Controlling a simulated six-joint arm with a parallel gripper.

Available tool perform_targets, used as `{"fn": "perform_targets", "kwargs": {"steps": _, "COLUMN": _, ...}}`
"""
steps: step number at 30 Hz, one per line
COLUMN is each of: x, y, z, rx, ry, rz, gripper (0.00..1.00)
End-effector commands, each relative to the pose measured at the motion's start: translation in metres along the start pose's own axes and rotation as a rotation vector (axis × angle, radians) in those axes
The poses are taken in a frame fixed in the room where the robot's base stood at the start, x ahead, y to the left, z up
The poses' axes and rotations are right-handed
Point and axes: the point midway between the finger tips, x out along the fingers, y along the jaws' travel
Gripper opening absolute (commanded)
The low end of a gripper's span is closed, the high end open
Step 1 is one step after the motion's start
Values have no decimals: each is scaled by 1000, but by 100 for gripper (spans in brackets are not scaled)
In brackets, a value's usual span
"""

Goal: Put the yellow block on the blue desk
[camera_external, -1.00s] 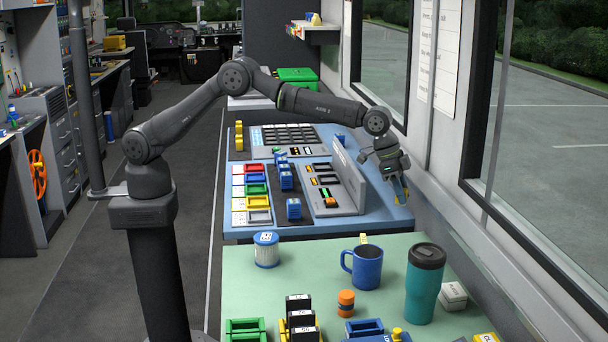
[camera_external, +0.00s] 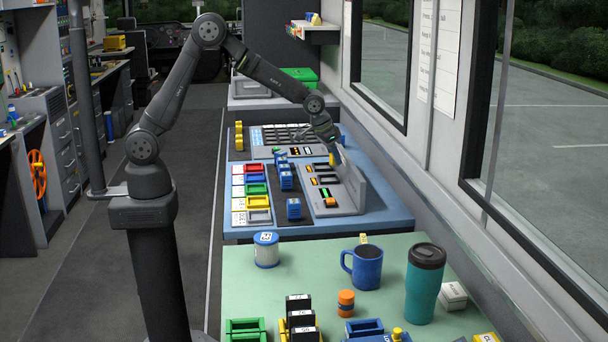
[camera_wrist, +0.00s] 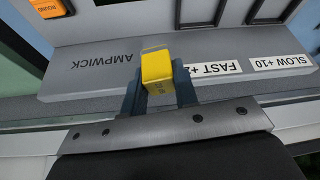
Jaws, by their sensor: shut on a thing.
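The yellow block (camera_wrist: 157,69) is between the two fingers of my gripper (camera_wrist: 158,92) in the wrist view, and my gripper is shut on it. In the external view the yellow block (camera_external: 332,159) shows as a small spot below my gripper (camera_external: 331,150). My gripper is above the right part of the blue desk (camera_external: 385,218), near the upright grey panel (camera_external: 350,180). In the wrist view a grey ledge (camera_wrist: 100,75) with printed labels lies behind the block. I cannot tell how far the block is from the ledge.
Colored trays (camera_external: 257,188), a dark strip with blue blocks (camera_external: 286,180) and a grey keypad (camera_external: 287,135) take up much of the desk. A green table (camera_external: 310,262) in front holds a blue mug (camera_external: 366,268) and a teal tumbler (camera_external: 424,285). Windows line the right.

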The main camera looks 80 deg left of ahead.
Motion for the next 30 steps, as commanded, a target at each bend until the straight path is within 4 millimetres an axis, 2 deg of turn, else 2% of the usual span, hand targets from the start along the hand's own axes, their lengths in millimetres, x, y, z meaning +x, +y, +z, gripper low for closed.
{"fn": "perform_targets", "kwargs": {"steps": 9, "x": 24, "y": 2, "z": 80, "rx": 122, "ry": -4, "rz": 50, "gripper": 0}}
{"fn": "perform_targets", "kwargs": {"steps": 12, "x": 28, "y": 2, "z": 100, "rx": 154, "ry": -2, "rz": 63, "gripper": 0}}
{"fn": "perform_targets", "kwargs": {"steps": 15, "x": 30, "y": 1, "z": 110, "rx": 176, "ry": 0, "rz": 72, "gripper": 0}}
{"fn": "perform_targets", "kwargs": {"steps": 20, "x": 18, "y": 0, "z": 102, "rx": 221, "ry": 1, "rz": 85, "gripper": 0}}
{"fn": "perform_targets", "kwargs": {"steps": 30, "x": -41, "y": 4, "z": 59, "rx": 413, "ry": -1, "rz": 165, "gripper": 0}}
